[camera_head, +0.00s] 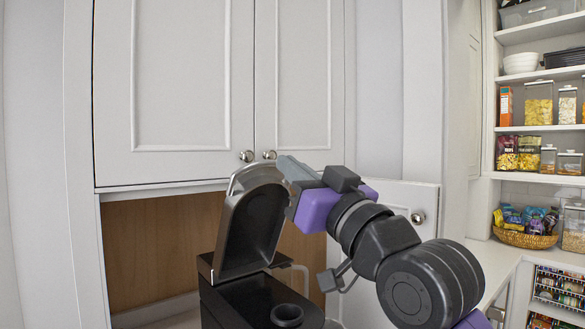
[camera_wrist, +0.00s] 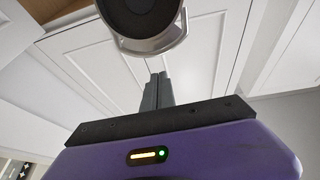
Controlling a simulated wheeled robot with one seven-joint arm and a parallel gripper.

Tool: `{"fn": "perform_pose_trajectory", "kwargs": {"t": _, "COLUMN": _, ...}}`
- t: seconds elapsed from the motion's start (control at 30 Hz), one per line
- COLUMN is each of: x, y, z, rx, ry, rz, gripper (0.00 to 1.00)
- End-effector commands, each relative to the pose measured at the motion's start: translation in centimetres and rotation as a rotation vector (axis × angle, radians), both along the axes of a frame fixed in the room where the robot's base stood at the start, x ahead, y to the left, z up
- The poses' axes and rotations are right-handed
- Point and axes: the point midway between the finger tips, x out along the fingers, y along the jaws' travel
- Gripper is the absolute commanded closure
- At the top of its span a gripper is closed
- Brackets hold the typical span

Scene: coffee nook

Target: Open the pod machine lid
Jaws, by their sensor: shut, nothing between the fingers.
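The black pod machine (camera_head: 240,303) stands at the lower middle of the head view. Its lid (camera_head: 248,228) is raised steeply, with a silver handle rim (camera_head: 236,178) along its upper edge. A round dark opening (camera_head: 287,314) shows on the machine's top. My gripper (camera_head: 284,162) is shut and empty at the raised lid's upper end, on its right side. In the wrist view my shut fingers (camera_wrist: 158,78) point up, just below the lid's round dark part (camera_wrist: 145,15) and its silver rim (camera_wrist: 181,36). I cannot tell whether they touch it.
White cabinet doors (camera_head: 190,80) with round knobs are behind the machine, above a wood-backed niche (camera_head: 155,250). Shelves (camera_head: 535,130) with jars, bowls and a snack basket (camera_head: 525,239) stand at the right. My arm spans the lower right of the head view.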

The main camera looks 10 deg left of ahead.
Motion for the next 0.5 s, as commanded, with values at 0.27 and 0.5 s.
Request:
{"fn": "perform_pose_trajectory", "kwargs": {"t": 0.27, "x": -2.4, "y": -3.0, "z": -0.2, "rx": 0.004, "ry": -0.006, "rz": -0.003, "gripper": 1.00}}
{"fn": "perform_pose_trajectory", "kwargs": {"t": 0.5, "x": -5.0, "y": -5.7, "z": -0.4, "rx": 0.003, "ry": -0.005, "rz": -0.003, "gripper": 1.00}}
